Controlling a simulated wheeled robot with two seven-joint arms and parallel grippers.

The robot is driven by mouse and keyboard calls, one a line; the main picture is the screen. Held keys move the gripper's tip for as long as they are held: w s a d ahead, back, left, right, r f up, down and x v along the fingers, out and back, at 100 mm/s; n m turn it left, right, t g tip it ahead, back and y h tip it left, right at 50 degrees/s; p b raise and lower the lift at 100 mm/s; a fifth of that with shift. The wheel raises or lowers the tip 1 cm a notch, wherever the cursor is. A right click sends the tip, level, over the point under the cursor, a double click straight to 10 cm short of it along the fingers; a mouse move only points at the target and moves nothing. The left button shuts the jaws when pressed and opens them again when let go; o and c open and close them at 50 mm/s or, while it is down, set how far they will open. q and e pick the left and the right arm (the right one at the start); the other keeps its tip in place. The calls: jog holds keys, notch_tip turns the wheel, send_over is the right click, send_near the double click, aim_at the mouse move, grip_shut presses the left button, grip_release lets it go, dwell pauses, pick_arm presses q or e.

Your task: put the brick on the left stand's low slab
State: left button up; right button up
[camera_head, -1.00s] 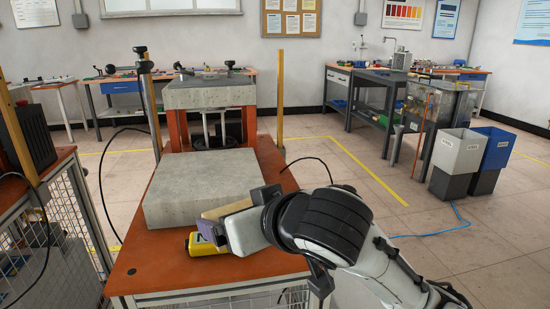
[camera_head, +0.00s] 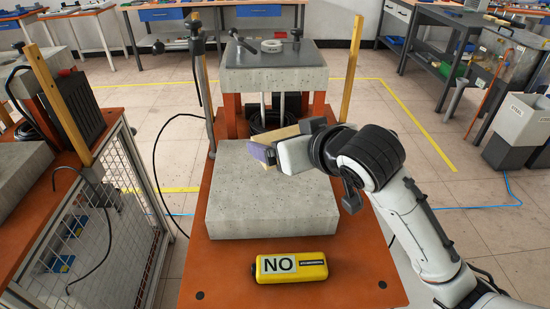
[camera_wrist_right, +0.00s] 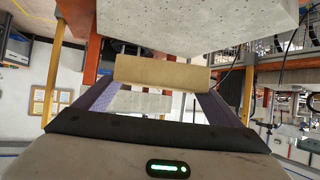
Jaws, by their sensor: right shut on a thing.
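My right gripper (camera_head: 286,141) is shut on a tan brick (camera_head: 284,133). In the right wrist view the brick (camera_wrist_right: 162,72) lies crosswise between the purple finger pads. In the head view it overlaps the back right of the middle stand's low grey slab (camera_head: 270,205). I cannot tell its exact height over that slab, whose bare top shows no brick. A second stand at the left edge also has a low slab (camera_head: 18,170), partly cut off by the picture edge. My left gripper is not in view.
A raised slab (camera_head: 275,78) stands behind the low slab. A yellow control box marked NO (camera_head: 290,267) lies on the orange tabletop (camera_head: 225,285) in front. Upright yellow posts (camera_head: 350,65) flank the stand. A mesh-sided frame (camera_head: 130,205) is at left.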

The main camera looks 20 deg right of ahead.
aim_at(285, 181)
notch_tip(285, 181, down, 4)
jog(key=shift+s+r, duration=0.1)
jog(key=shift+s, duration=0.05)
notch_tip(285, 181, down, 3)
jog(key=shift+f+b, duration=0.15)
jog(key=shift+b, duration=0.45)
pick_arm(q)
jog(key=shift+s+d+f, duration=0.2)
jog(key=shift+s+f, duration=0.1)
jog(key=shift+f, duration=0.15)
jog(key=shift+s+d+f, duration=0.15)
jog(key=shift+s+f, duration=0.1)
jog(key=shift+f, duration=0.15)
pick_arm(e)
jog(key=shift+f, duration=0.1)
jog(key=shift+f, duration=0.15)
jog(key=o, duration=1)
jog(key=shift+f, duration=0.1)
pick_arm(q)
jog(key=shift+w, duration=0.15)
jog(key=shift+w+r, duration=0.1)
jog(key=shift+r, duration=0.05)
